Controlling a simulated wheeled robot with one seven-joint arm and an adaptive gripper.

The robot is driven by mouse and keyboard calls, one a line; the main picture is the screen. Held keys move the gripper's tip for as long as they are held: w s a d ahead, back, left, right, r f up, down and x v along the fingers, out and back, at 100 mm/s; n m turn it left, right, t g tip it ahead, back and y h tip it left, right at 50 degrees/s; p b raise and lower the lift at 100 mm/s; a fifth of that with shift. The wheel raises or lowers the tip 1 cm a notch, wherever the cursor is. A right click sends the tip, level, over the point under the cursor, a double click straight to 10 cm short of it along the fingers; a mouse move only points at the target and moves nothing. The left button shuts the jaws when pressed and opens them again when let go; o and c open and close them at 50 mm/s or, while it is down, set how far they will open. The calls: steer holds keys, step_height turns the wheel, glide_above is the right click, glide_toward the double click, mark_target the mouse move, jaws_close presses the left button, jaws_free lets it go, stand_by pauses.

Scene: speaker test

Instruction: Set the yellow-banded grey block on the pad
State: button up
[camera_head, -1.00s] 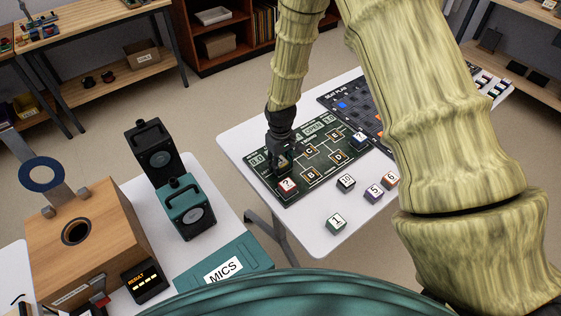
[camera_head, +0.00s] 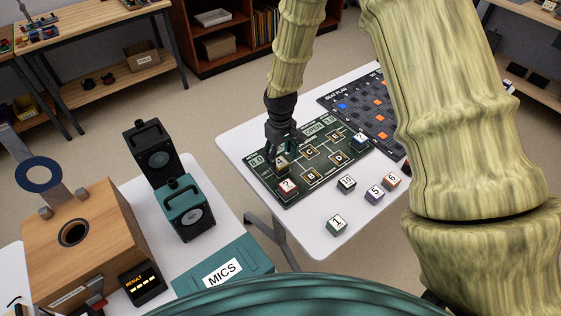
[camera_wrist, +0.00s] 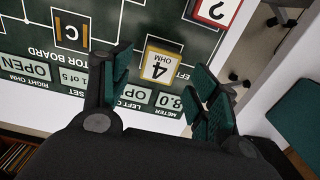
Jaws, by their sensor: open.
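The yellow-banded block (camera_head: 281,164) stands on the dark green resistor board, near its left end. In the wrist view its white top (camera_wrist: 161,66) reads "4 OHM" inside a yellow border. It sits upright, and the pad under it is hidden. My gripper (camera_head: 281,150) is just above and behind the block. In the wrist view my gripper (camera_wrist: 160,72) is open, with one finger on each side of the block and a gap visible on both sides. The marked pad C (camera_wrist: 71,31) is empty.
A red "?" block (camera_head: 287,187) is close in front of the yellow-banded block. A blue "?" block (camera_head: 360,141) is at the board's right. Loose blocks marked 1 (camera_head: 337,225), 10 (camera_head: 346,184), 5 (camera_head: 375,194) and 6 (camera_head: 391,180) lie on the white table.

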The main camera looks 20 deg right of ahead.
mark_target(280, 162)
step_height(280, 162, up, 8)
steer(key=b, duration=0.1)
steer(key=shift+f, duration=0.15)
stand_by(0.5)
